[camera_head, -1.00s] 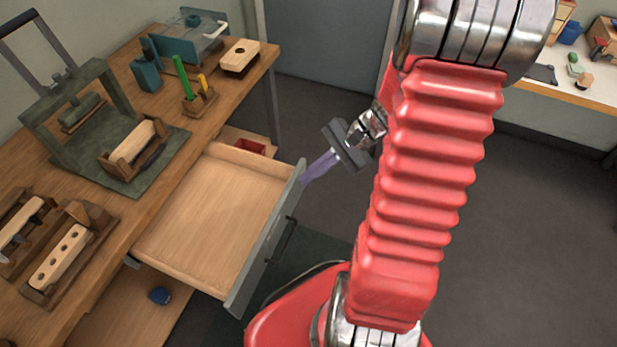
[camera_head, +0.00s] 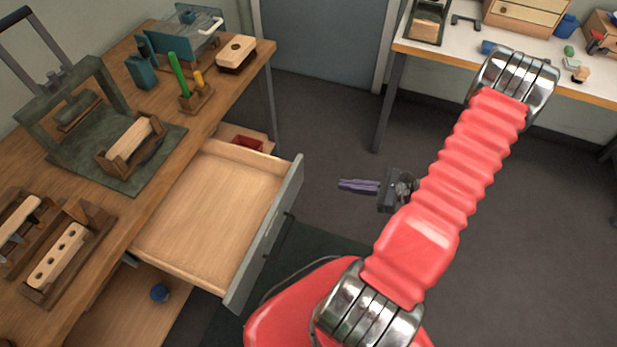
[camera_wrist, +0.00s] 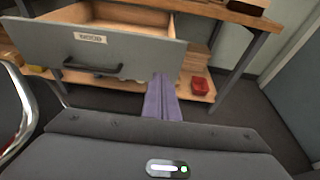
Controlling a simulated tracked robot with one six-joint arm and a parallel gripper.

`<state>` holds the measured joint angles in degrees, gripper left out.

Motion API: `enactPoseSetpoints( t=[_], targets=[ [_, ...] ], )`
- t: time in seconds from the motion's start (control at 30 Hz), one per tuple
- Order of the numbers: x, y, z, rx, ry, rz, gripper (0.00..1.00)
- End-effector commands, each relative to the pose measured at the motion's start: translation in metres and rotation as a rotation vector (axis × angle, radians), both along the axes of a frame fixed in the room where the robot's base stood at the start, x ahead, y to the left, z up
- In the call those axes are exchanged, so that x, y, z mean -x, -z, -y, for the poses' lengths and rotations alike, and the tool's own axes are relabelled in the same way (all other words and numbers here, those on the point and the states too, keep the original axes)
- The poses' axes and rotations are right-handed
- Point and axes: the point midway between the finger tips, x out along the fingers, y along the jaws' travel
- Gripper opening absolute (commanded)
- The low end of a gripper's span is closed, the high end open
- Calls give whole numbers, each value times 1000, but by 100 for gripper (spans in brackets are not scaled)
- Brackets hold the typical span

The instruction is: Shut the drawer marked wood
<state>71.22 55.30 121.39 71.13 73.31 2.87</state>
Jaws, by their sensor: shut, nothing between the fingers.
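The drawer (camera_head: 210,215) stands pulled far out of the workbench on the left in the head view, and its wooden inside looks empty. Its grey front panel (camera_wrist: 100,47) faces me in the wrist view, with a pale label (camera_wrist: 90,38) that seems to read "wood". A dark bar handle (camera_wrist: 92,68) runs below the label. My gripper (camera_head: 345,185) is shut and empty, its purple fingers pointing left towards the drawer front with a gap between. In the wrist view the fingers overlap the panel's right end.
The workbench top (camera_head: 150,215) holds a press (camera_head: 75,110), wooden fixtures and a brush block (camera_head: 236,53). A red bin (camera_head: 246,143) and a blue item (camera_head: 160,294) sit on the lower shelf. Another table (camera_head: 480,75) stands at the back right. The floor right of my arm is clear.

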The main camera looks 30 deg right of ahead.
Motion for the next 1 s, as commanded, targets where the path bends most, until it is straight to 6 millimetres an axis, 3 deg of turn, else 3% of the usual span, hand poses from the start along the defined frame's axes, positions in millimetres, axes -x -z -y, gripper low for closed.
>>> enactPoseSetpoints(
  t=[0.57,1.0],
  targets=[
    [-4,5,-2,-9,12,-1,0],
    [-44,20,-32,-10,10,-1,0]
  ],
)
